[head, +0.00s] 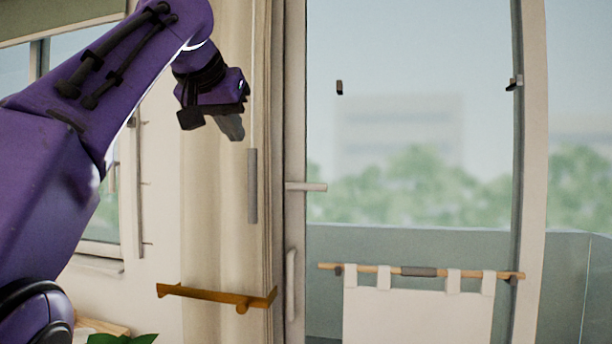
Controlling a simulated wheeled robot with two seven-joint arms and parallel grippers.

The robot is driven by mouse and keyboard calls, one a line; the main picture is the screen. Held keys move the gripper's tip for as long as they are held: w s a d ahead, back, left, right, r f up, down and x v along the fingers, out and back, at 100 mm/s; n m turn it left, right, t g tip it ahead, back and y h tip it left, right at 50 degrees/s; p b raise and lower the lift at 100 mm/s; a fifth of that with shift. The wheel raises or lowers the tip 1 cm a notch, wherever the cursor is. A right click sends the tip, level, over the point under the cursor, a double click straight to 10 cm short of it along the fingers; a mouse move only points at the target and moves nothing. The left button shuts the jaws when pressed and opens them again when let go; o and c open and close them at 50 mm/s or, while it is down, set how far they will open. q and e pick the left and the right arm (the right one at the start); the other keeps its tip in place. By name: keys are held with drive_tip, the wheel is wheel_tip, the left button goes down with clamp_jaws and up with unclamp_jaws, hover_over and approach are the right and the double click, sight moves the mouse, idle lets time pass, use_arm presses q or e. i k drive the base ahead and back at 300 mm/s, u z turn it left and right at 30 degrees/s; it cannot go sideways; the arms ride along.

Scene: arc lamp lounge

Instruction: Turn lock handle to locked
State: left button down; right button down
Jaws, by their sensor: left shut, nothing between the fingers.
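A light grey lever handle (308,187) sticks out level to the right from the left frame of the glass door. Below it, a pale upright handle (291,298) is fixed on the same frame. I cannot tell from the picture which of the two is the lock handle. My left gripper (231,127) is shut and empty, in front of the beige curtain, up and to the left of the lever and apart from it. Its fingertips point down and to the right. My right gripper is not in view.
A grey rod (252,186) hangs on a cord between the gripper and the lever. A brown wooden bar (215,296) stands out below, in front of the curtain (215,230). A rail with a white cloth (418,315) crosses the glass door. A green plant (122,339) is at bottom left.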

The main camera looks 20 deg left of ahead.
sight(300, 186)
drive_tip(key=z, duration=0.05)
drive_tip(key=i, duration=0.9)
